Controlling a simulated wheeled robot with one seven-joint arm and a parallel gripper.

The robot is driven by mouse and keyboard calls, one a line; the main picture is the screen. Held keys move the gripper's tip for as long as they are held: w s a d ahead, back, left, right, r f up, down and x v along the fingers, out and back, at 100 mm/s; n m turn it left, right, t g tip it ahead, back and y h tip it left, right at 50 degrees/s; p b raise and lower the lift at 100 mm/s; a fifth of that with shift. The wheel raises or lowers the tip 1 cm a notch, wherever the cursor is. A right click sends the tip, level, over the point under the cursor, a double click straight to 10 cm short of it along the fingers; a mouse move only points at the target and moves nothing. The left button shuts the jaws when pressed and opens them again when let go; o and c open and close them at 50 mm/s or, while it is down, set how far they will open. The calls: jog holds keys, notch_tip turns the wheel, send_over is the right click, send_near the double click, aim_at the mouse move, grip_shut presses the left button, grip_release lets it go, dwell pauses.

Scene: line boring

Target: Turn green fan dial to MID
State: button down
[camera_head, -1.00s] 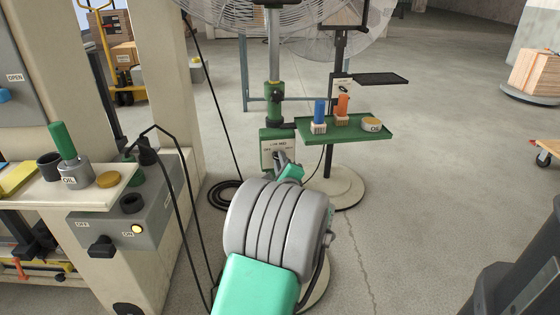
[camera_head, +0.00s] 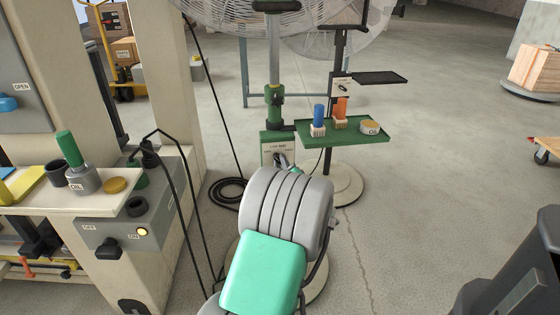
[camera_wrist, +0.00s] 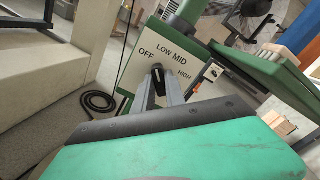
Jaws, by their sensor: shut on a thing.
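The green fan's control box (camera_head: 270,150) stands on its post in the head view. Its pale dial plate, also in the wrist view (camera_wrist: 137,73), reads OFF, LOW, MID and HIGH. The dark dial knob (camera_wrist: 156,77) sits on this plate, with its upper end near the gap between OFF and LOW; its exact setting is hard to read. My gripper (camera_wrist: 159,92) is shut on the knob, with grey fingers on either side of it. In the head view, my arm hides most of the gripper (camera_head: 283,161).
A second fan's dial plate (camera_head: 341,87) is behind. A coiled cable (camera_head: 228,190) lies on the floor left. A bench with an oil can (camera_head: 84,181) stands at left.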

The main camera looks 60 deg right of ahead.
jog(key=m+p, duration=0.3)
jog(key=shift+m+p, duration=0.3)
jog(key=shift+p, duration=0.05)
dwell(0.3)
